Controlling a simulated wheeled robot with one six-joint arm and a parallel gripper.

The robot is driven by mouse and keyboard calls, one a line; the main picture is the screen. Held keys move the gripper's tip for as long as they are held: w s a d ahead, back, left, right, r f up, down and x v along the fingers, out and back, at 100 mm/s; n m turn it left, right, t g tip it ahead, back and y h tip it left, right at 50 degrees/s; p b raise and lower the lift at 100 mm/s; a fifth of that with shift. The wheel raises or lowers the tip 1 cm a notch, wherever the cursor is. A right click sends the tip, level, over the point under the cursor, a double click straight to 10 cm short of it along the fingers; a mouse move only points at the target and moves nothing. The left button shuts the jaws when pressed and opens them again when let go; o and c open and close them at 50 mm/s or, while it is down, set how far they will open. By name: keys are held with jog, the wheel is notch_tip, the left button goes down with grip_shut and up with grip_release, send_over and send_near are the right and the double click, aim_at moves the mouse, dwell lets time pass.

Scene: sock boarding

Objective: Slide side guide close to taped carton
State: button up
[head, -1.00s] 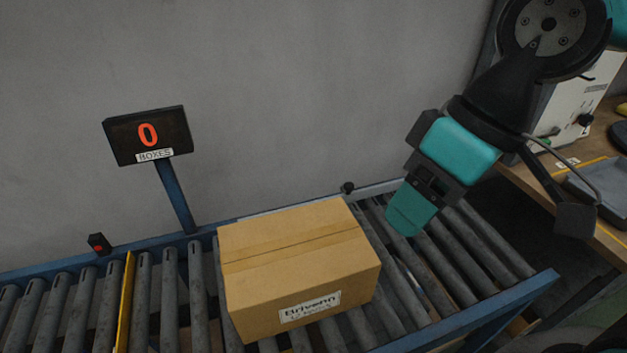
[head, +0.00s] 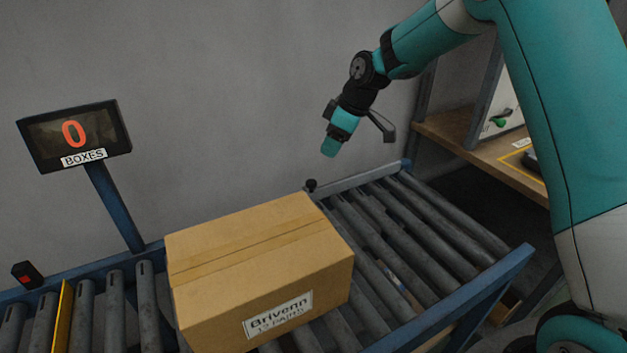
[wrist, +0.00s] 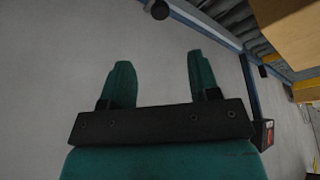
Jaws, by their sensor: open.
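The closed brown carton (head: 262,262) sits on the rollers, with a tape seam on top and a white label on its near face. A corner of it shows at the upper right of the wrist view (wrist: 288,30). A pale metal strip (head: 358,181), which may be the side guide, runs along the far edge behind the carton. A black knob (head: 311,185) stands at the carton's far right corner. My gripper (head: 330,148) is above and beyond that far edge, touching nothing. Its two teal fingers are apart and empty in the wrist view (wrist: 160,65).
The roller conveyor (head: 440,235) has a blue frame and bare rollers right of the carton. A counter sign (head: 75,136) reading 0 stands on a blue post at left. A yellow strip (head: 62,318) crosses the rollers. A wooden bench (head: 470,148) is at right.

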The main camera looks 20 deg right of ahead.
aim_at(312, 181)
jog(key=x, duration=1.2)
jog(key=shift+w+a+f, duration=0.1)
jog(key=shift+a+f, duration=0.15)
jog(key=shift+f, duration=0.05)
